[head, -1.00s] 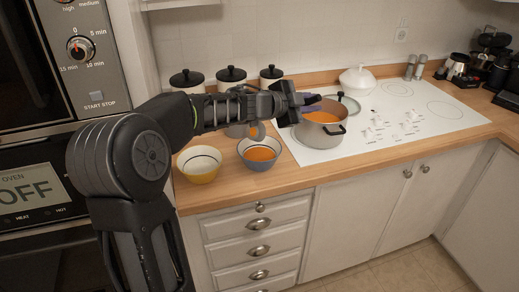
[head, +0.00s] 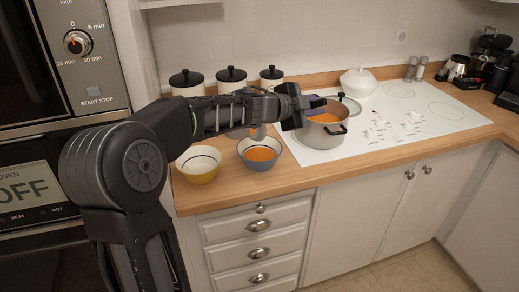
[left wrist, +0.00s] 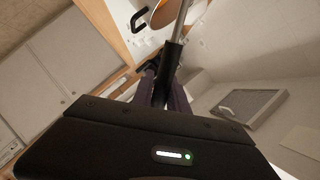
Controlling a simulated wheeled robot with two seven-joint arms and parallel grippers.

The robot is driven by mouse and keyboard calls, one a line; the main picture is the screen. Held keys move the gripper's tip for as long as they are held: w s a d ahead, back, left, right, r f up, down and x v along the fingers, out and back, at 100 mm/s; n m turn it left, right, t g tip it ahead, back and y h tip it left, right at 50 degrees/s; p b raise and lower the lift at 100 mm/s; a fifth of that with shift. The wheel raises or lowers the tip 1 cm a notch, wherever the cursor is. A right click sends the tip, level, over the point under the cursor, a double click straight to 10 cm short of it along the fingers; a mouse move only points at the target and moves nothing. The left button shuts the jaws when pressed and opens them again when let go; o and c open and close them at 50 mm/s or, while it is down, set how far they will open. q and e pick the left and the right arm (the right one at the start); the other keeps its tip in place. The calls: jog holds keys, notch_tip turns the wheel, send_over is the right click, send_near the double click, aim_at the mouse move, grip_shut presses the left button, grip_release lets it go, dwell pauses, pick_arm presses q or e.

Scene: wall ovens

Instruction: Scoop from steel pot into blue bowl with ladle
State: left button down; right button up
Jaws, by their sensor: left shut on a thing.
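The steel pot (head: 322,137) stands on the cooktop with orange contents and a dark side handle. The blue bowl (head: 260,160) is on the wooden counter left of the pot and also holds something orange. My left gripper (head: 308,106) is above the pot's left rim, shut on the ladle. In the left wrist view, the ladle's dark handle (left wrist: 169,70) is between my fingers and its metal shaft runs to the top edge. Its scoop end is out of that view, and I cannot make it out clearly in the head view. My right gripper is not seen.
A yellow bowl (head: 198,165) stands left of the blue bowl. Dark-lidded canisters (head: 231,79) line the wall behind my arm. A white lidded dish (head: 358,82) is behind the pot. The cooktop (head: 430,112) right of the pot is mostly clear.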

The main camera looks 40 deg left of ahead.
pick_arm(q)
jog(key=shift+d+f+m+b, duration=0.5)
jog(key=shift+d+f+b, duration=0.3)
jog(key=shift+b, duration=0.6)
jog(key=shift+s+d+f+b, duration=0.1)
jog(key=shift+d+f+b, duration=0.1)
jog(key=shift+f+b, duration=0.1)
jog(key=a+r+n+h+p, duration=0.1)
jog(key=a+r+n+p, duration=0.2)
jog(key=p, duration=0.8)
notch_tip(320, 180, up, 2)
jog(key=a, duration=0.2)
jog(key=shift+w+a, duration=0.35)
jog(key=shift+a, duration=0.05)
jog(key=shift+a+r, duration=0.1)
jog(key=shift+r, duration=0.1)
jog(key=w+a+r+n+t+h+p, duration=0.1)
jog(key=a+n, duration=0.3)
jog(key=a, duration=0.5)
jog(key=w+a+r+n+t+h+p, duration=0.1)
jog(key=a+n, duration=0.3)
jog(key=a, duration=0.6)
jog(key=shift+a+r+n+h, duration=0.2)
jog(key=shift+n+h, duration=0.1)
jog(key=shift+h, duration=0.4)
